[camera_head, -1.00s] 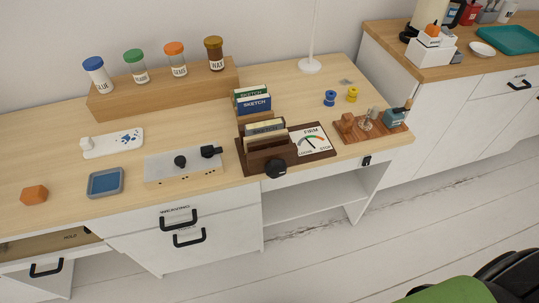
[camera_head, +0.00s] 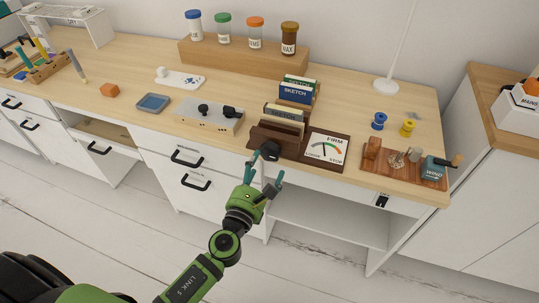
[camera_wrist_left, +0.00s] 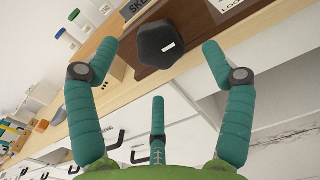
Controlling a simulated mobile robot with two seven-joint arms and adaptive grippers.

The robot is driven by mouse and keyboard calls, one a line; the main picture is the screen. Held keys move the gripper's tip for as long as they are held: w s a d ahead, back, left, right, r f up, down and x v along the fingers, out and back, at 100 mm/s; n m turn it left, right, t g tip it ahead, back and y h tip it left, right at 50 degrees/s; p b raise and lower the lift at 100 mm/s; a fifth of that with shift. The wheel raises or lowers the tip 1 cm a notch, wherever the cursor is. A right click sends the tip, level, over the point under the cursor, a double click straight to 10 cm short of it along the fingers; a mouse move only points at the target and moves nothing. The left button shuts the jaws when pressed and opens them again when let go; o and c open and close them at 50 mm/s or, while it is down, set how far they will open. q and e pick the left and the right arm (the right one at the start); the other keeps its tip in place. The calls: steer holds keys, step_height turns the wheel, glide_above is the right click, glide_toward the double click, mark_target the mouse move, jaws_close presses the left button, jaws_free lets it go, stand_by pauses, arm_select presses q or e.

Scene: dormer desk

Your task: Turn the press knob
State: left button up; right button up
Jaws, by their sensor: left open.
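The press knob (camera_head: 270,150) is a black knob on the front of a dark brown wooden press (camera_head: 312,138) at the desk's front edge. The press holds upright cards and has a dial marked FIRM (camera_head: 326,148), with LOOSE and STOP below. My left gripper (camera_head: 266,170) is open just in front of and below the knob, its teal fingers pointing at it. In the left wrist view the black knob (camera_wrist_left: 160,45) with a white mark lies ahead between the spread fingers, not gripped. My right gripper is not in view.
A grey box with black knobs (camera_head: 208,117) stands left of the press. A wooden tray with a teal bottle (camera_head: 400,165) and blue and yellow spools (camera_head: 379,121) are to the right. A wooden block with jars (camera_head: 243,57) is behind. Open floor lies in front.

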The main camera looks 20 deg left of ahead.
mark_target(268, 155)
arm_select(q)
steer(key=w, duration=0.4)
steer(key=shift+w+a, duration=0.15)
steer(key=shift+w, duration=0.7)
steer(key=c, duration=1.1)
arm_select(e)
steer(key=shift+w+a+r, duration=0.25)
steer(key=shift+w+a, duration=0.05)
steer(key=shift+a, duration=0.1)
